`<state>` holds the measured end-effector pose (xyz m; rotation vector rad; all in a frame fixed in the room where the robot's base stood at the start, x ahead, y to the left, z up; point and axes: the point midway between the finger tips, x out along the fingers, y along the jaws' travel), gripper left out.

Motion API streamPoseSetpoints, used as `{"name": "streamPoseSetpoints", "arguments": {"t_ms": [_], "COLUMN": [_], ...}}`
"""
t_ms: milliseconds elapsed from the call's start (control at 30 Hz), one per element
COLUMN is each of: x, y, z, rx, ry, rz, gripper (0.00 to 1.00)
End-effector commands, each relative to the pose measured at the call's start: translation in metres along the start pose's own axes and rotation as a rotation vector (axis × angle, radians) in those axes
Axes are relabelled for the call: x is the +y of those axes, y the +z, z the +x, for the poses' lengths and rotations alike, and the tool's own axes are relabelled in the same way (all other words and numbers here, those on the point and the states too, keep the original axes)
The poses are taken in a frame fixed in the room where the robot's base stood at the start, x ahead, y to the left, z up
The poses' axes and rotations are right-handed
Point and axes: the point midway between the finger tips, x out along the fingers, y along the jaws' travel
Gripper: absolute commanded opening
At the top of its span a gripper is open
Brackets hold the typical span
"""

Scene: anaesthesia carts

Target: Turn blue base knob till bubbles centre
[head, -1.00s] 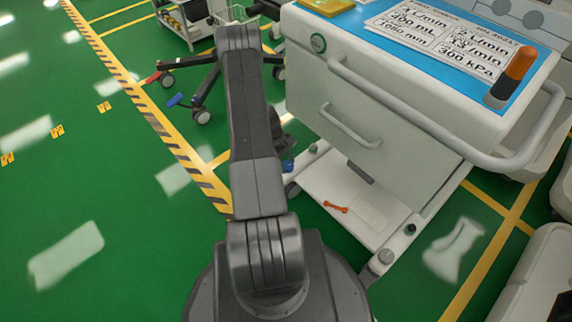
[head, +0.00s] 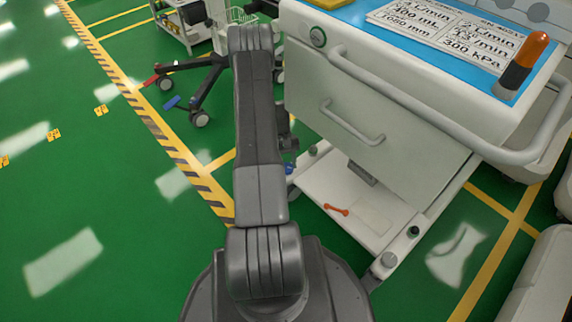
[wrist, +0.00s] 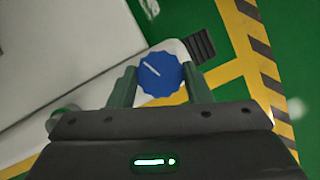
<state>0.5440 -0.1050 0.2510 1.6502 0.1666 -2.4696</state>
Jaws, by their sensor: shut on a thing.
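The blue knob (wrist: 160,74) has a scalloped rim and a white pointer line, which points to the upper left in the wrist view. My gripper (wrist: 160,86) has one green finger on each side of the knob and is shut on it. In the head view a small part of the blue knob (head: 290,169) shows at the left corner of the cart's white base (head: 335,190), beside my arm, which hides my gripper. Any bubbles are too small to make out.
A grey knob (head: 389,260) and a dark green-topped knob (head: 413,232) sit on the base's near right end. A red tool (head: 337,210) lies on the base. The drawer handle (head: 352,124) and long rail (head: 440,125) stick out above.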

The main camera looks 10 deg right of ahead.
Motion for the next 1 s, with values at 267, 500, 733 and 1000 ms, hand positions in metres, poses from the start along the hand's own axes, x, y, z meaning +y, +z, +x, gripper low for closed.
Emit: {"name": "streamPoseSetpoints", "arguments": {"t_ms": [267, 500, 733, 1000], "x": [0.0, 0.0, 0.0, 0.0], "y": [0.001, 0.001, 0.001, 0.0], "z": [0.0, 0.0, 0.0, -0.017], "rx": [-0.002, -0.003, -0.001, 0.002], "ry": [-0.005, -0.004, -0.004, -0.003], "rz": [0.009, 0.008, 0.008, 0.008], "gripper": [0.22, 0.56, 0.66, 0.66]}}
